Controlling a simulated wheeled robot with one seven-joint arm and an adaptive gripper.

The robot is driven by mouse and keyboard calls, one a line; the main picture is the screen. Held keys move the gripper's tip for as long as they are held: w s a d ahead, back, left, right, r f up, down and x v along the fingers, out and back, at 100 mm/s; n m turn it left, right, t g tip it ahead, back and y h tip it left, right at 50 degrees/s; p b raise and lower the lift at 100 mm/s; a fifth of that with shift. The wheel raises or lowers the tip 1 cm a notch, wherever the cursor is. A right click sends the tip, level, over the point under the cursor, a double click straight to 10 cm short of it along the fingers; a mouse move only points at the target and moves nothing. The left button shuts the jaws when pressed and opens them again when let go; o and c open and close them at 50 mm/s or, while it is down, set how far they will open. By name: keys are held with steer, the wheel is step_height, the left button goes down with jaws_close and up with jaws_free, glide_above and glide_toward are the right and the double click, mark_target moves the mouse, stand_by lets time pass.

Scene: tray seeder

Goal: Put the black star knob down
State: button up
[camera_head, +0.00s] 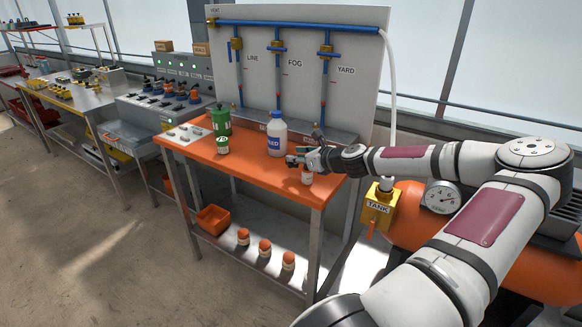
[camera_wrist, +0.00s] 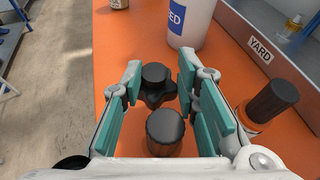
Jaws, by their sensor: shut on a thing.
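The black star knob (camera_wrist: 155,88) sits between my gripper's fingertips (camera_wrist: 157,82) in the wrist view, its lobed end below a round stem. My gripper (camera_head: 297,160) is shut on it, over the right part of the orange bench top (camera_head: 252,173). In the head view the knob is too small to make out clearly. How far it is above the bench is hard to tell.
A dark ribbed cylinder (camera_wrist: 165,132) shows between my fingers nearer the palm. Another dark cylinder (camera_wrist: 272,102) stands to the right. A white bottle (camera_head: 277,134) stands behind my gripper; a green canister (camera_head: 220,119) is farther left. Bare bench lies left of my fingers.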

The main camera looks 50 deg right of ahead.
mark_target(303, 169)
steer(key=shift+f, duration=2.05)
steer(key=shift+f, duration=0.15)
steer(key=o, duration=1.2)
steer(key=shift+c, duration=0.2)
